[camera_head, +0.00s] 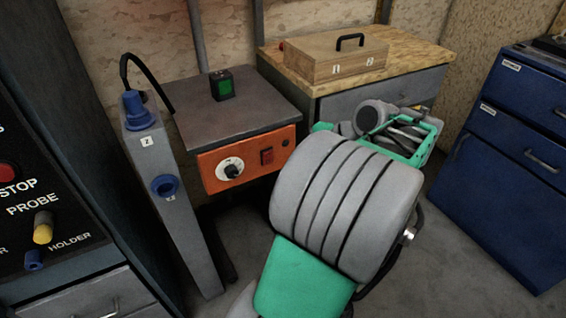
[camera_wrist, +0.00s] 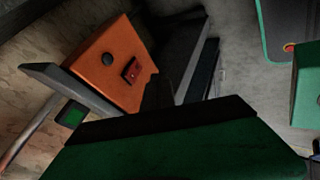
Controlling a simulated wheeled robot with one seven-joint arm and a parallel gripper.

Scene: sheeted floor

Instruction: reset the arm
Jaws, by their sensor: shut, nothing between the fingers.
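My arm, grey and green, rises from the bottom middle of the head view and bends away toward the wooden-topped cabinet. Its far end shows a green frame with grey parts, and the fingertips cannot be made out there. In the wrist view, my gripper (camera_wrist: 158,88) shows as a dark narrow shape above a green and black body. It is shut and holds nothing. Behind it is the orange front of a control unit (camera_wrist: 108,65), seen tilted. The same orange unit (camera_head: 215,181) stands left of my arm in the head view.
A grey post with blue fittings (camera_head: 170,215) stands left of the orange unit. A small black box with a green face (camera_head: 222,84) sits on the unit. A wooden box (camera_head: 325,64) lies on the wooden-topped cabinet (camera_head: 405,48). Blue drawers (camera_head: 515,165) stand at right; a black panel (camera_head: 45,190) at left.

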